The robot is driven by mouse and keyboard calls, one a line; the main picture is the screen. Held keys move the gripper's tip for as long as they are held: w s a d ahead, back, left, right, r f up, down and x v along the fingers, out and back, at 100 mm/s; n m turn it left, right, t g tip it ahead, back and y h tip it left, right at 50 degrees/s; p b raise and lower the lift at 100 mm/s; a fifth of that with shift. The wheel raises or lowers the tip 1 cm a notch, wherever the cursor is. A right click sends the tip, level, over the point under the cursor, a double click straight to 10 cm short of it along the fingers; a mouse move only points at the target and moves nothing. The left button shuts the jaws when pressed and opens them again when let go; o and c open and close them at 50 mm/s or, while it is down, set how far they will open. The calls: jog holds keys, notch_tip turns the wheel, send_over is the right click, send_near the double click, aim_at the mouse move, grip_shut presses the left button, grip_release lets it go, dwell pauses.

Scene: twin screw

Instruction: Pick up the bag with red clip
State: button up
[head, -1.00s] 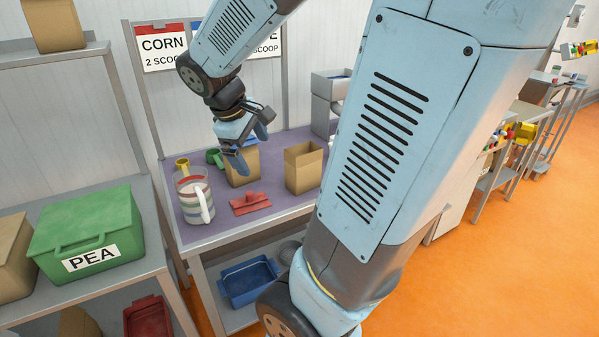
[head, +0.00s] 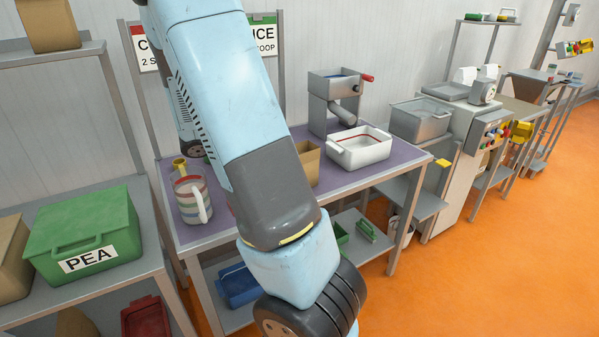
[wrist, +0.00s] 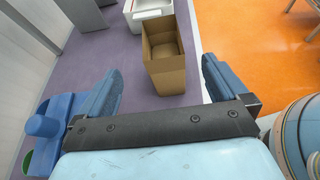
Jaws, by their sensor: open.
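An open-topped brown paper bag (wrist: 166,75) stands upright on the purple table, ahead of and between my spread fingertips in the wrist view. No clip shows on it and its inside looks empty. The same bag (head: 309,163) is partly hidden behind my arm in the head view. My arm hides the gripper, the second brown bag and nearly all of the red clip in the head view.
A striped jug (head: 192,200) and yellow scoop (head: 179,163) stand left on the purple table (head: 390,162). A white tub (head: 358,148) and grey machine (head: 335,97) stand behind the bag. A blue object (wrist: 45,122) lies close beside my left finger.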

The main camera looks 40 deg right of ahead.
send_near(300, 149)
jog(key=s+d, duration=0.2)
jog(key=s, duration=0.1)
jog(key=shift+x, duration=2.6)
jog(key=shift+s, duration=0.15)
jog(key=shift+c, duration=0.2)
jog(key=c, duration=1.1)
